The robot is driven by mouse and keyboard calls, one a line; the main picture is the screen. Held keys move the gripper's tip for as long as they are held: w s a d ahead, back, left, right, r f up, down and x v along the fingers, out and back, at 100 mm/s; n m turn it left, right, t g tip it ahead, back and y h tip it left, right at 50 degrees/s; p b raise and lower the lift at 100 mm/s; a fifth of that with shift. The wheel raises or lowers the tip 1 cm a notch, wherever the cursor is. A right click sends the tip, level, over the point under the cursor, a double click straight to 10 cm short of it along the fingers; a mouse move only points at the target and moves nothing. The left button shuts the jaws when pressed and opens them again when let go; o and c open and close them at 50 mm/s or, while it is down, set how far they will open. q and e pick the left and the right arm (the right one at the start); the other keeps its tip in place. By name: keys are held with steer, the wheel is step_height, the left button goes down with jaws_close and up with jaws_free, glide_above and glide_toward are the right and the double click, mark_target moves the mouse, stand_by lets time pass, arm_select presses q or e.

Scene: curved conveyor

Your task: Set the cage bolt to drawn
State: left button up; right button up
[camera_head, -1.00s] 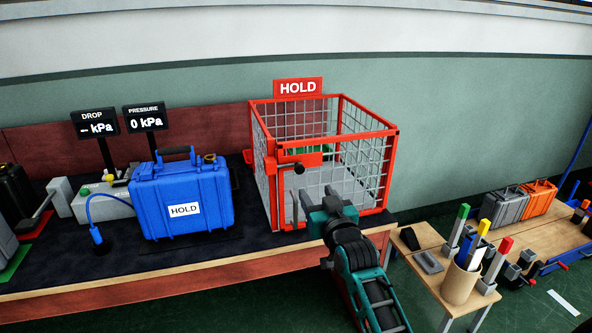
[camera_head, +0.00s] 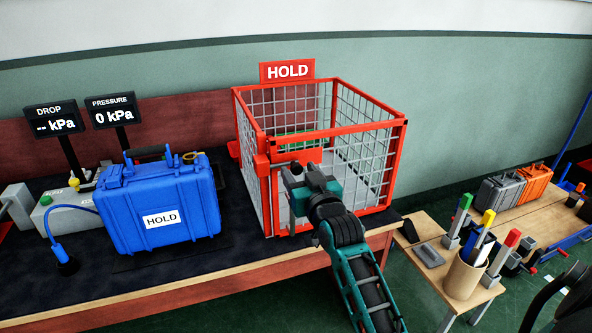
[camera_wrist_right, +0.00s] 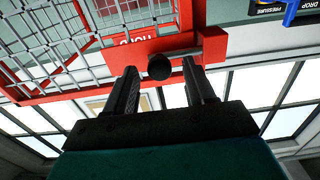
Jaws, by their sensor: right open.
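The red wire cage (camera_head: 385,185) with a HOLD sign (camera_head: 287,71) stands on the bench. Its bolt is a red plate (camera_head: 310,156) at the top of the front side, and the plate also shows in the wrist view (camera_wrist_right: 195,45). The black bolt knob (camera_wrist_right: 160,66) shows between my right fingertips in the wrist view, with gaps at both sides. My right gripper (camera_head: 293,172) is open in front of the bolt and hides the knob in the head view; its fingers show in the wrist view (camera_wrist_right: 161,80). My left gripper is out of view.
A blue case (camera_head: 160,205) labelled HOLD stands left of the cage, near two display signs (camera_head: 112,110). A wall is behind the cage.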

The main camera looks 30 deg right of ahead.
steer(key=shift+c, duration=0.2)
jaws_close()
stand_by(0.4)
